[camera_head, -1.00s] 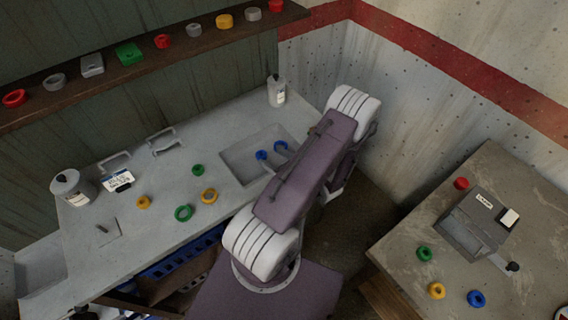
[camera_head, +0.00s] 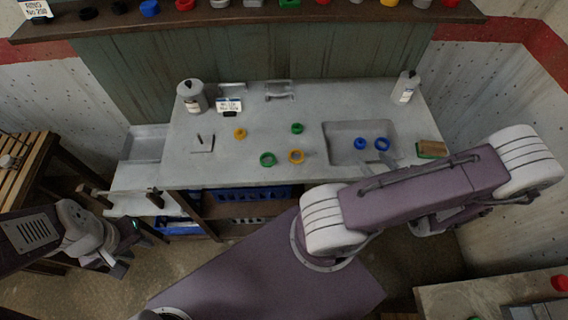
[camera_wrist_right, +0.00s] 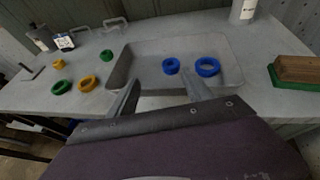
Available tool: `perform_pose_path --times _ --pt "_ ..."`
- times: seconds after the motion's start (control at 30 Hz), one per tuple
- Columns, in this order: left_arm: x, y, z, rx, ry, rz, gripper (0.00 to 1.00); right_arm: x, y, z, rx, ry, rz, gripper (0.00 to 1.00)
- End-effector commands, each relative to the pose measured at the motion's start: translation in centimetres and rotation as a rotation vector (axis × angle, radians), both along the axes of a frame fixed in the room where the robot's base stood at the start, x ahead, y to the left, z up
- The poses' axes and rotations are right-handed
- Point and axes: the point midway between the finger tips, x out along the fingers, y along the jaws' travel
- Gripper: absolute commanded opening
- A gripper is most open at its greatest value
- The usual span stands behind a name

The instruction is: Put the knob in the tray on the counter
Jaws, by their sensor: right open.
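A shallow grey tray (camera_head: 340,129) is set on the counter (camera_head: 190,165); it also shows in the right wrist view (camera_wrist_right: 150,52). Two blue round pieces (camera_head: 361,143) (camera_head: 382,144) lie in it, one looking more solid, one ring-like. Outside it on the counter are a small yellow piece (camera_head: 240,133) and a small green piece (camera_head: 297,128); I cannot tell which piece is the knob. My right gripper (camera_wrist_right: 160,92) is open and empty, its fingertips at the tray's near edge, short of the blue pieces. My left gripper (camera_head: 126,255) hangs at lower left, away from the counter; its jaws are unclear.
A green ring (camera_head: 267,159) and a yellow ring (camera_head: 296,157) lie left of the tray. A brown block with a green base (camera_head: 432,149) sits right of it. A second table (camera_head: 450,300) is at lower right.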

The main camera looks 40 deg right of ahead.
Motion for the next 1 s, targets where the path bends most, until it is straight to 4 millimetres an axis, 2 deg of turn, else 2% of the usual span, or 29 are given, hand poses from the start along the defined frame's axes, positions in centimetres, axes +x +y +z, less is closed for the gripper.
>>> perform_pose_path --times 0.07,0.1,0.17,0.2,0.3,0.4,0.5,0.6,0.73,0.77,0.87,1.0 --pt "0.0 0.0 0.0 0.0 0.0 0.0 0.36 3.6 2.7 0.7 -0.024 0.041 0.213 0.59" --pt "0.0 0.0 0.0 0.0 0.0 0.0 0.36 5.6 4.9 1.1 -0.045 0.072 0.36 0.59" --pt "0.0 0.0 0.0 0.0 0.0 0.0 0.36 8.0 8.8 1.5 -0.087 0.127 0.607 0.59" --pt "0.0 0.0 0.0 0.0 0.0 0.0 0.36 9.1 11.5 1.6 -0.123 0.167 0.774 0.59" --pt "0.0 0.0 0.0 0.0 0.0 0.0 0.36 10.1 17.8 1.9 -0.255 0.277 1.21 0.59" --pt "0.0 0.0 0.0 0.0 0.0 0.0 0.36 9.3 22.5 1.9 -0.466 0.387 1.656 0.59" --pt "0.0 0.0 0.0 0.0 0.0 0.0 0.36 8.5 25.0 2.2 -0.768 0.472 2.067 0.59" --pt "0.0 0.0 0.0 0.0 0.0 0.0 0.36 9.1 26.2 2.9 -1.148 0.502 2.395 0.59" --pt "0.0 0.0 0.0 0.0 0.0 0.0 0.36 11.2 28.1 4.4 -1.625 0.454 2.628 0.59" --pt "0.0 0.0 0.0 0.0 0.0 0.0 0.36 11.6 28.6 4.7 1.661 -0.421 -2.576 0.59" --pt "0.0 0.0 0.0 0.0 0.0 0.0 0.36 12.6 29.8 5.5 1.697 -0.339 -2.388 0.59" --pt "0.0 0.0 0.0 0.0 0.0 0.0 0.36 13.0 30.2 5.8 1.707 -0.308 -2.32 0.59"
